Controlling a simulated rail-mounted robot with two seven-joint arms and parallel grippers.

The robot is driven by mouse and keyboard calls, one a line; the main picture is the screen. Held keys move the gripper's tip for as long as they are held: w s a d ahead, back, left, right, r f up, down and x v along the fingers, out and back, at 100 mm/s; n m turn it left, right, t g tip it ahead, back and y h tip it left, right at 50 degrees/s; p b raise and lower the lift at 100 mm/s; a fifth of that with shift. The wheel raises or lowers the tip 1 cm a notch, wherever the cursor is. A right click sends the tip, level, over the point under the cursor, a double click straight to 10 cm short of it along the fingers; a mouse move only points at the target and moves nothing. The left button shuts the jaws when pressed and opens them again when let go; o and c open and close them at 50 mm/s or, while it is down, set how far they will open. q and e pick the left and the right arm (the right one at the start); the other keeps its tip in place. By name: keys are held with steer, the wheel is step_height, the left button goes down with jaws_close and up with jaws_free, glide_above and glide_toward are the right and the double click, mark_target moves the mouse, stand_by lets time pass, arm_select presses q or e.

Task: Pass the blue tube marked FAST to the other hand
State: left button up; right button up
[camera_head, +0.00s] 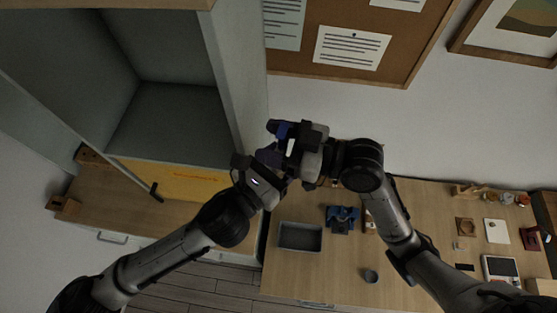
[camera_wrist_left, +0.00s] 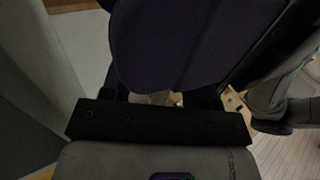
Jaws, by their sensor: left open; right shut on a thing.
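The blue tube (camera_head: 282,130) is up in the air near the middle of the head view, partly covered by the grippers. My right gripper (camera_head: 296,146) is shut on it from the right. My left gripper (camera_head: 262,166) is open and comes up from the lower left, close against the tube's lower end. In the left wrist view the dark blue tube (camera_wrist_left: 190,45) fills the top middle, right in front of the left gripper (camera_wrist_left: 160,98). I cannot tell whether the left fingers touch it. The FAST marking is not readable.
A grey tray (camera_head: 300,237) and a blue holder (camera_head: 342,218) stand on the wooden table below. Small items crowd the table's right side.

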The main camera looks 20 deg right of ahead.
arm_select(q)
steer(key=c, duration=0.9)
jaws_close()
arm_select(e)
steer(key=o, duration=1.1)
